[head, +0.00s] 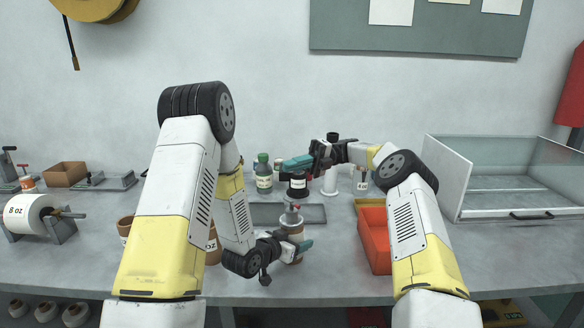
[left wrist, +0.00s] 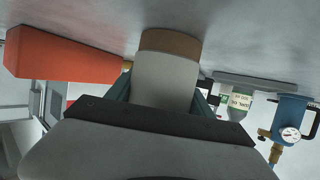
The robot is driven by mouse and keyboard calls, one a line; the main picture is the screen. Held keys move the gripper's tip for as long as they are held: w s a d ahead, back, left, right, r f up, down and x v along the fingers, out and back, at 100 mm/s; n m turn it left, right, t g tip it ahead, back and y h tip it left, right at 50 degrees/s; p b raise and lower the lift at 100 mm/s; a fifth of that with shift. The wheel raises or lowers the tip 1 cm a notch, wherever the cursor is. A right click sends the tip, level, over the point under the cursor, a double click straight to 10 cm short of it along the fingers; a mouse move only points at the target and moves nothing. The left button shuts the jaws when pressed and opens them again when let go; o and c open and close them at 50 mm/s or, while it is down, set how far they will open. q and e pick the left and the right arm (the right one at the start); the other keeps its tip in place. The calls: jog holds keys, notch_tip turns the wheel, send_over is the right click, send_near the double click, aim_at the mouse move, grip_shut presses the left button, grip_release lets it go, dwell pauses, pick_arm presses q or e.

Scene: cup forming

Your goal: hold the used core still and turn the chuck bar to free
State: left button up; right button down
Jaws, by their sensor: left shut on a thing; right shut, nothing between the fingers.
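In the head view my left gripper (head: 299,246) is low at the middle of the bench, shut on the used core (head: 291,232), a brown cylinder with a pale band. In the left wrist view the core (left wrist: 165,80) shows as a pale cylinder with a brown end between the teal fingers. My right gripper (head: 297,163) is shut and empty, above and behind the core, over a black-capped bottle (head: 297,190). I cannot tell whether it touches the bottle.
A red bin (head: 374,240) stands right of the core. A grey tray (head: 318,213) lies behind it, with a green bottle (head: 264,176) further back. An 8 oz roll (head: 28,212) sits on a stand at left. A clear-walled case (head: 500,185) fills the right.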

pick_arm(q)
jog(key=o, duration=1.5)
jog(key=shift+o, duration=0.2)
